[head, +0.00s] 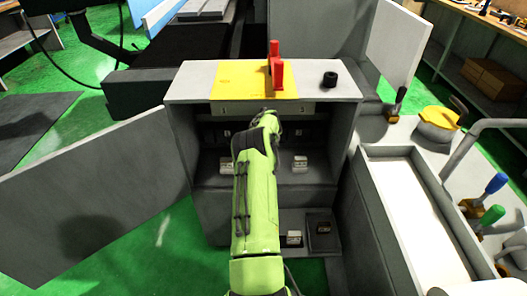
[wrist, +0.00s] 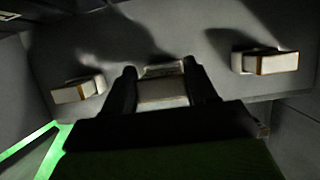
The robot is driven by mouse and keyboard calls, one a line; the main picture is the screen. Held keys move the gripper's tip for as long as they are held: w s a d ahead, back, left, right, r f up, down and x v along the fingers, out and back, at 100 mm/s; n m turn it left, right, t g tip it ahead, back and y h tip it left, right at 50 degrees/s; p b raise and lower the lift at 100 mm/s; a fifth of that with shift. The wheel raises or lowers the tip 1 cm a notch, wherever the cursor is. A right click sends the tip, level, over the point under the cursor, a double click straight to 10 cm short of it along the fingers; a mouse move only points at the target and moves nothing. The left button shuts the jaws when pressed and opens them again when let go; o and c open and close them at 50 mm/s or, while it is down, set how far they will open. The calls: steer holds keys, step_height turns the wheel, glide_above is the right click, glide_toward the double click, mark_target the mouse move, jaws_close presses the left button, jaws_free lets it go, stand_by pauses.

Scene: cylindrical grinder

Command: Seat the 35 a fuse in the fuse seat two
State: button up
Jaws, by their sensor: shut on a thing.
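My gripper (wrist: 160,80) shows in the wrist view with its black fingers shut on a white fuse (wrist: 162,96). The fuse is between a left white fuse (wrist: 78,90) and a right white fuse (wrist: 264,62), which stick out of the same grey panel (wrist: 205,62). The held fuse's far end is close to the panel; I cannot tell whether it is seated. No rating can be read. In the head view my arm hides the gripper and the middle of the open grey cabinet (head: 345,85); a fuse shows on each side, including the right one (head: 300,163).
The cabinet door (head: 95,195) stands open at left. Below are two small blocks (head: 293,238), (head: 323,229) on a lower ledge. A red clamp-like part (head: 275,68) and a black knob (head: 330,79) are on top. A grey-rimmed tray (head: 385,215) borders the right.

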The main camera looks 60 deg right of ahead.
stand_by(0.4)
steer(key=shift+f+b, duration=0.4)
steer(key=shift+f+b, duration=1.35)
steer(key=shift+f, duration=0.2)
steer(key=o, duration=1.3)
steer(key=p+v, duration=0.4)
steer(key=v, duration=1.1)
steer(key=shift+s+a+r, duration=0.15)
steer(key=shift+a+r, duration=0.05)
steer(key=shift+r, duration=0.05)
steer(key=shift+f, duration=0.1)
